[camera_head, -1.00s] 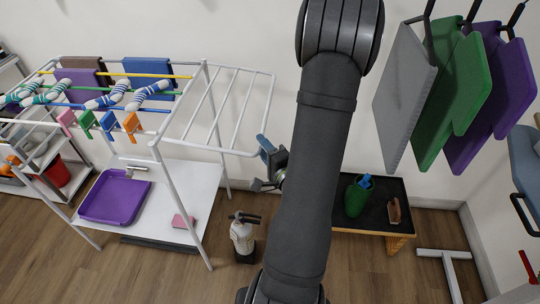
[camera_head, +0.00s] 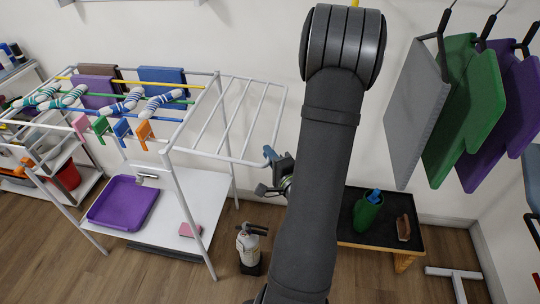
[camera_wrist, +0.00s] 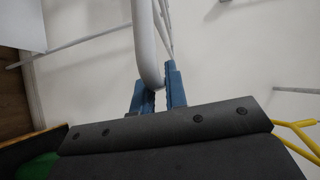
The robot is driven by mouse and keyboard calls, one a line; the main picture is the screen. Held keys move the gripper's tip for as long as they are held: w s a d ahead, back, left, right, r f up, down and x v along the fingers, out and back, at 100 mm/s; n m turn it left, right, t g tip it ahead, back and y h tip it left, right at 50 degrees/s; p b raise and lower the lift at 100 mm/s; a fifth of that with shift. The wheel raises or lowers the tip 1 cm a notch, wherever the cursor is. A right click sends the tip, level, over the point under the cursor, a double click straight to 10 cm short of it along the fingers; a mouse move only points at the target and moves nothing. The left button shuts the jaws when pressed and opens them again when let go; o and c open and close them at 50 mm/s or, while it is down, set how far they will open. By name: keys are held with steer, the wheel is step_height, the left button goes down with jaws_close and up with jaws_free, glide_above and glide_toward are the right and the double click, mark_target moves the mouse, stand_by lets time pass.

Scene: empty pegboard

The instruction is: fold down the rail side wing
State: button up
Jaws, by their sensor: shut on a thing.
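The rail side wing (camera_head: 249,126) is a white tubular frame with several bars. It sticks out to the right of the white drying rack (camera_head: 192,114), roughly level with the rack's top. My gripper (camera_head: 271,154) is at the wing's outer near corner. In the wrist view, the wing's bent white tube (camera_wrist: 146,45) runs down between the blue fingers of my gripper (camera_wrist: 158,88), which are shut on it. My arm hides part of the gripper's wrist in the head view.
Socks, cloths and coloured clips hang on the rack. A purple tray (camera_head: 122,203) sits on its lower shelf. A fire extinguisher (camera_head: 249,246) stands on the floor below the wing. A low black table (camera_head: 380,238) and hanging boards (camera_head: 417,105) are at the right.

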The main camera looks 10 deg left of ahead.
steer(key=shift+a+f, duration=0.2)
steer(key=shift+f, duration=0.65)
steer(key=shift+a+f, duration=0.15)
steer(key=shift+f, duration=0.65)
steer(key=shift+a+f, duration=0.2)
steer(key=shift+f, duration=0.65)
steer(key=shift+f, duration=0.15)
steer(key=shift+a+f, duration=0.35)
steer(key=shift+f, duration=0.4)
steer(key=shift+a+f, duration=0.3)
steer(key=shift+f, duration=0.4)
steer(key=shift+a+f, duration=0.35)
steer(key=shift+f, duration=0.4)
steer(key=shift+a+f, duration=0.7)
steer(key=shift+f, duration=0.35)
steer(key=shift+a+f, duration=0.7)
steer(key=shift+f, duration=0.35)
